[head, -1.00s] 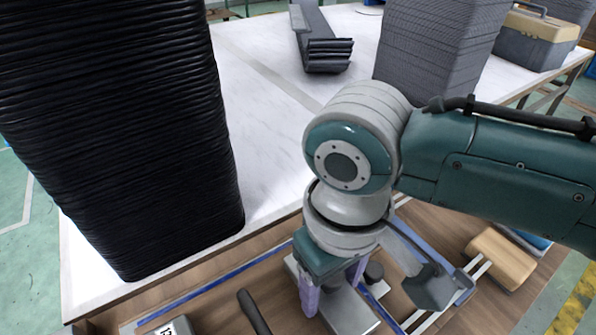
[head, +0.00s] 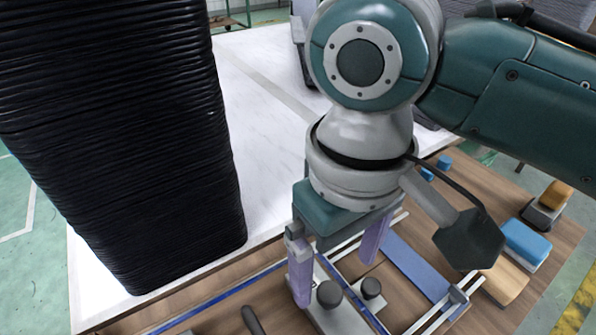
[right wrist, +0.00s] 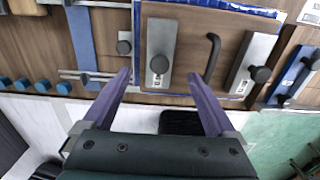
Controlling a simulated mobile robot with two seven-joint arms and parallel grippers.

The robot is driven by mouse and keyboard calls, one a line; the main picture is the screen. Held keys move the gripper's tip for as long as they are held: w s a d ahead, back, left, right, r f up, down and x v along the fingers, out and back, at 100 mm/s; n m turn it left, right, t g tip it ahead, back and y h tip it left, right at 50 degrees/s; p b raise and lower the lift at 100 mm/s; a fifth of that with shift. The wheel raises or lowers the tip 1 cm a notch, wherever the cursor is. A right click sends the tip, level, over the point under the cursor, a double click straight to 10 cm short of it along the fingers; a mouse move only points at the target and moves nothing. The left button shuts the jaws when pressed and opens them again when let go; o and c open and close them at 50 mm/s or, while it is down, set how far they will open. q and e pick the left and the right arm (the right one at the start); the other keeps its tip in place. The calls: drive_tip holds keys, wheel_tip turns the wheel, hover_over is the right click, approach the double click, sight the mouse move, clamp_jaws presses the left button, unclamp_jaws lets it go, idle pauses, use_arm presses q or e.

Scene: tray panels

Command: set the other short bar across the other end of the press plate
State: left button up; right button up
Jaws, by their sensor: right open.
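The press plate (right wrist: 207,52) is a wooden board with a blue edge and a dark handle (right wrist: 211,57) near its middle. One short grey bar with a black knob (right wrist: 161,42) lies across its left end in the right wrist view; it also shows below my gripper in the head view (head: 345,318). The other short bar (right wrist: 253,66) lies across the right end, slightly slanted. My right gripper (head: 336,282) is open and empty above the first bar, its purple fingers on either side (right wrist: 160,73). My left gripper is out of view.
A tall black tray stack (head: 120,140) stands on the white tabletop at the left. A blue strip (head: 415,265), rails, a small knobbed block (right wrist: 124,43), a blue-topped block (head: 525,240) and a wooden block (head: 503,280) lie on the brown board to the right.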

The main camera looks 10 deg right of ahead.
sight(333, 295)
wheel_tip(333, 295, up, 3)
drive_tip(key=shift+r, duration=0.2)
drive_tip(key=s+a+f+y, duration=0.2)
drive_tip(key=s+a, duration=0.1)
drive_tip(key=s, duration=0.1)
drive_tip(key=s+d+m+t+h, duration=0.1)
drive_tip(key=s+d+m+t, duration=0.1)
drive_tip(key=s+d, duration=0.6)
drive_tip(key=d+t, duration=0.1)
drive_tip(key=d, duration=0.3)
drive_tip(key=shift+d+r+t+h, duration=0.2)
drive_tip(key=shift+t+h, duration=0.1)
drive_tip(key=shift+h, duration=0.1)
drive_tip(key=shift+s, duration=0.1)
wheel_tip(333, 295, up, 44)
drive_tip(key=p, duration=4.4)
drive_tip(key=shift+p, duration=0.3)
drive_tip(key=shift+r, duration=0.1)
